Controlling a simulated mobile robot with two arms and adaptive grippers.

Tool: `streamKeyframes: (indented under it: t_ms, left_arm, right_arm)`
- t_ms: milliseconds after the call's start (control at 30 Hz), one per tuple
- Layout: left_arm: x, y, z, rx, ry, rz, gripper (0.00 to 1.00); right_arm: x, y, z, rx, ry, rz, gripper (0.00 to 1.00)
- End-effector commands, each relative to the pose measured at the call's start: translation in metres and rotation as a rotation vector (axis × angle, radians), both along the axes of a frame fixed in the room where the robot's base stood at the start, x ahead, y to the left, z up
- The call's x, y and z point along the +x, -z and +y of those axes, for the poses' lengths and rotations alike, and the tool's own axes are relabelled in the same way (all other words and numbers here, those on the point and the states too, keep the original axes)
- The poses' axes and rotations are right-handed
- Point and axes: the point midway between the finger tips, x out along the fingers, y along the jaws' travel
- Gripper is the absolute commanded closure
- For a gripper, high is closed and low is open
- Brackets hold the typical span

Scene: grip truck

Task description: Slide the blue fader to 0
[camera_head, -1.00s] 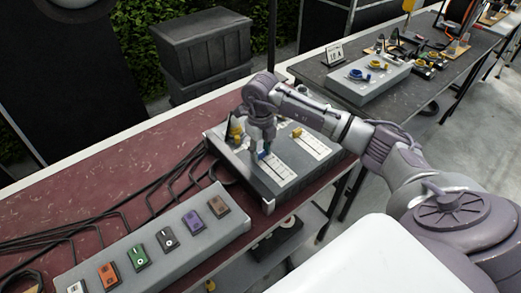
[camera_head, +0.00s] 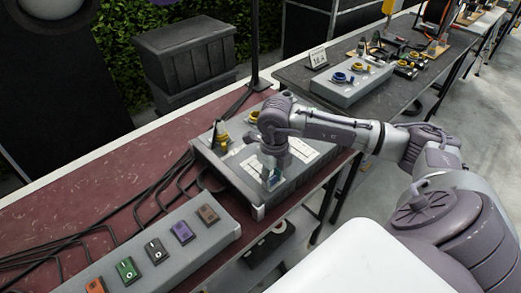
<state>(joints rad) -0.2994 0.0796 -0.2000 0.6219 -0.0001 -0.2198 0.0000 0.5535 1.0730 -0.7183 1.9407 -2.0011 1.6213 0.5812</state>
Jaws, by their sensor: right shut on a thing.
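The grey fader box (camera_head: 238,187) sits on the red table and carries two white scale strips, a left one (camera_head: 250,164) and a right one (camera_head: 303,158). My right gripper (camera_head: 269,182) points down at the near part of the left strip and is shut on the blue fader (camera_head: 271,175). Only a little blue-green shows between its fingers. The scale marks are too small to read, and the gripper covers part of the strip. My left gripper is not in view.
Yellow plugs (camera_head: 219,139) stand at the box's back left. A grey switch box (camera_head: 165,250) with several coloured switches lies in front, and black cables (camera_head: 125,215) run along the red table (camera_head: 90,180). Another table with a knob box (camera_head: 352,84) stands behind.

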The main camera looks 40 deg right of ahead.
Motion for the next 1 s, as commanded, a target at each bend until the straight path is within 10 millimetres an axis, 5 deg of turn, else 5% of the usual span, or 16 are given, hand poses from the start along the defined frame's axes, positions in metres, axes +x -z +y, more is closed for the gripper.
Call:
streamKeyframes:
  t_ms: [300,333,500,833,1000]
  left_arm:
    - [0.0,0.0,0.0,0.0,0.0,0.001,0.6]
    - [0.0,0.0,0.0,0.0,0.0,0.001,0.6]
    - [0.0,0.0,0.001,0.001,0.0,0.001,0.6]
    - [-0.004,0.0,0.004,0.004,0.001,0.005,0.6]
    - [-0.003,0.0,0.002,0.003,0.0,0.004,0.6]
  right_arm:
    - [-0.007,0.0,0.0,-0.002,-0.002,0.015,1.0]
    - [-0.007,0.0,0.0,-0.002,-0.002,0.015,0.65]
    - [-0.006,0.0,0.0,-0.002,-0.002,0.012,0.42]
    - [-0.005,-0.004,0.0,-0.002,-0.002,0.007,0.42]
    - [-0.004,-0.029,-0.001,-0.003,-0.001,0.003,0.42]
